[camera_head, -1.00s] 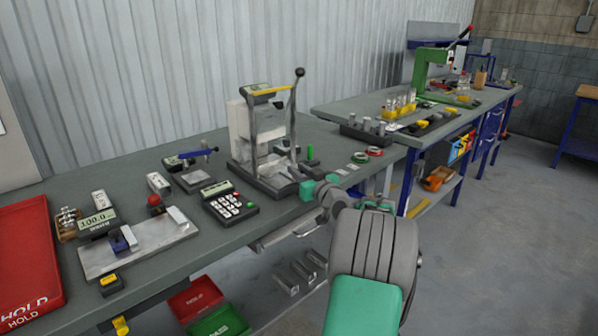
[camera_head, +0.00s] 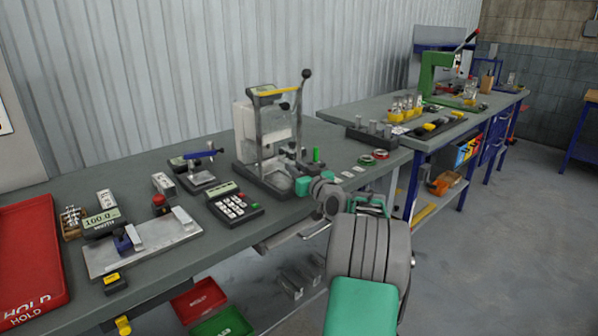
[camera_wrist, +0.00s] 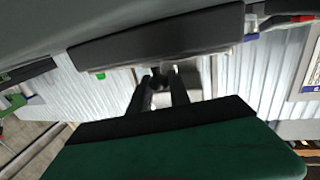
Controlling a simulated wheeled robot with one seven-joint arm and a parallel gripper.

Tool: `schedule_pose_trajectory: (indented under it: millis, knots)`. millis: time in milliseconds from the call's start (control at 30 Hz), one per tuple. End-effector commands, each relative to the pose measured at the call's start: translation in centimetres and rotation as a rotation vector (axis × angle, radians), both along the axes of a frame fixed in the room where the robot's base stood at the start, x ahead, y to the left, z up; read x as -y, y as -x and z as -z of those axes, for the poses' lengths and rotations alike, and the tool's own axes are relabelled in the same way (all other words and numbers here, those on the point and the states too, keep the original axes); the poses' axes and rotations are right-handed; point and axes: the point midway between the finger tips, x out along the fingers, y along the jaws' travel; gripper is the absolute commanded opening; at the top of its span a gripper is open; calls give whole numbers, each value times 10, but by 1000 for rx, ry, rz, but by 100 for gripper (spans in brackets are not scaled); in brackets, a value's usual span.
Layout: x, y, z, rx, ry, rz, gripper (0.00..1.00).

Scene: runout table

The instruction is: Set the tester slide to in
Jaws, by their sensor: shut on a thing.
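The tester (camera_head: 264,135) stands on the near bench, a pale upright frame with a tall lever ending in a black knob. Its slide (camera_head: 279,179) appears to be the light metal part low at its front. My gripper (camera_head: 297,177) is at the right front of the tester's base, level with this part. In the wrist view my gripper's two dark fingers (camera_wrist: 163,86) are closed about a small dark round piece (camera_wrist: 158,80), which looks like the slide's knob. The contact itself is largely hidden in the head view by my wrist.
A keypad box (camera_head: 234,205) lies left of the tester. A metal plate fixture (camera_head: 145,250) and a red HOLD tray (camera_head: 30,262) are further left. Red and green rings (camera_head: 373,157) lie to the right. A second bench (camera_head: 345,115) stands behind. The floor at right is clear.

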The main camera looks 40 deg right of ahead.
Motion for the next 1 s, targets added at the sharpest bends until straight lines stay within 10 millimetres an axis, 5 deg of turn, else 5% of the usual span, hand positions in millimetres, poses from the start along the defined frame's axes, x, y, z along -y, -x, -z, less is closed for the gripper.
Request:
schedule_pose_trajectory:
  millis: [33,67,300,633,1000]
  knots:
    - [1,0,-1,0,0,2,0]
    - [1,0,-1,0,0,2,24]
    - [0,0,0,0,0,1,44]
    - [0,7,0,0,0,2,45]
    - [-12,72,1,-1,0,3,45]
